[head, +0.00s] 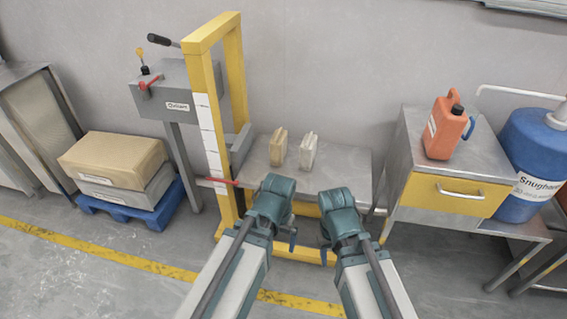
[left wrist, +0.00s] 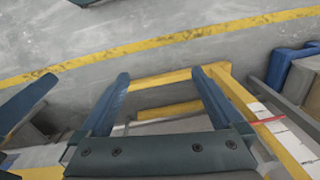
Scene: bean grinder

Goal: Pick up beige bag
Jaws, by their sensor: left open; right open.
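A beige bag (head: 278,146) stands upright on the grey metal table (head: 345,180) behind my arms in the head view. A paler, off-white bag (head: 309,151) stands just to its right. My left gripper (head: 293,238) is in front of the table, lower than and apart from both bags. The left wrist view shows the left gripper's two fingers (left wrist: 160,76) spread, with nothing between them. My right gripper (head: 324,252) is to the right of the left one, open and also away from the bags. Neither bag shows in the left wrist view.
A yellow frame (head: 213,130) with a grey lever machine (head: 175,95) stands left of the bags. An orange canister (head: 446,128) stands on the cabinet at right, beside a blue barrel (head: 532,150). Boxes sit on a blue pallet (head: 135,212) at left.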

